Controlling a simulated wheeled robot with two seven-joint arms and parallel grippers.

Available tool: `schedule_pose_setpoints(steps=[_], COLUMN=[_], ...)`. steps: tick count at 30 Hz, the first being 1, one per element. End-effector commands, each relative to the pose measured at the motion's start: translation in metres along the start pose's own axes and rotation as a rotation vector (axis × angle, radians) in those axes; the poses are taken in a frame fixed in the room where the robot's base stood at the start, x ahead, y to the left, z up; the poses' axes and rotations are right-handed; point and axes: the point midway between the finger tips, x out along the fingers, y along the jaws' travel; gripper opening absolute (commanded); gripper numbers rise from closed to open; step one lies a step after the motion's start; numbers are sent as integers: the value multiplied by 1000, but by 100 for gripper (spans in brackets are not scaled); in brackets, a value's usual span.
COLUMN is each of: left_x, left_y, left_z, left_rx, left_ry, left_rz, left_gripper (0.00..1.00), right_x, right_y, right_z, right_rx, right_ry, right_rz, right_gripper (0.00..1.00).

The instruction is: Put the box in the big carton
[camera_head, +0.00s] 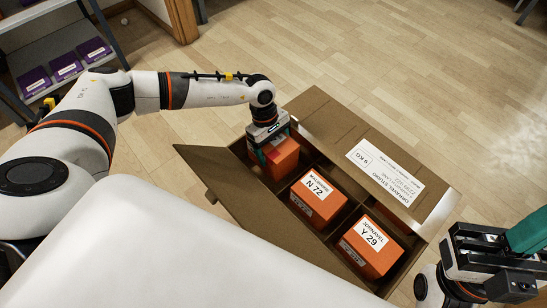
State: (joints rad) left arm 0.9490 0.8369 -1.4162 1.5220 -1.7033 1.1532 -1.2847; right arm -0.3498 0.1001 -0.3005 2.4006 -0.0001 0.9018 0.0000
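The big carton (222,176) is open brown cardboard with dividers and a labelled flap along its far side. Two orange boxes stand in its compartments: one labelled N 72 (318,196) in the middle and one labelled Y 29 (370,246) at the near right. A third orange box (284,158) is at the far-left compartment, partly inside it. My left gripper (266,142) points down on this third box, its teal fingers against the box's sides. The box's lower part is hidden. My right gripper (500,252) is right of the carton, apart from it; its finger gap is unclear.
A white surface (180,255) fills the near foreground, beside the carton's near side. Shelves with purple boxes (66,66) stand at the upper left. The wooden floor (420,80) beyond the carton is clear.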

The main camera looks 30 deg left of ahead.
Motion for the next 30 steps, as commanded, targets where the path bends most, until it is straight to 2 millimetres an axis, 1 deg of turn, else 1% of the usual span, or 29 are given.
schedule_pose_setpoints(steps=[6,8,15,20,21,24,30], left_x=[37,43,44,48,47,47,46], left_y=[1,0,0,0,1,1,1], left_z=[10,12,12,13,13,13,13], left_rx=[-1,0,1,1,1,1,1], left_ry=[0,0,0,0,0,0,0], left_rz=[3,2,0,0,1,2,2], left_gripper=[46,46,46,46,85,100,100], right_x=[-18,-20,-18,-21,-18,-17,-16], right_y=[0,0,0,0,0,0,0], right_z=[-4,-5,-5,-6,-6,-6,-5], right_rx=[0,0,0,0,-1,-1,-1], right_ry=[2,1,0,2,-2,-7,-8], right_rz=[0,1,2,2,4,5,5], right_gripper=[0,0,0,0,0,0,0])
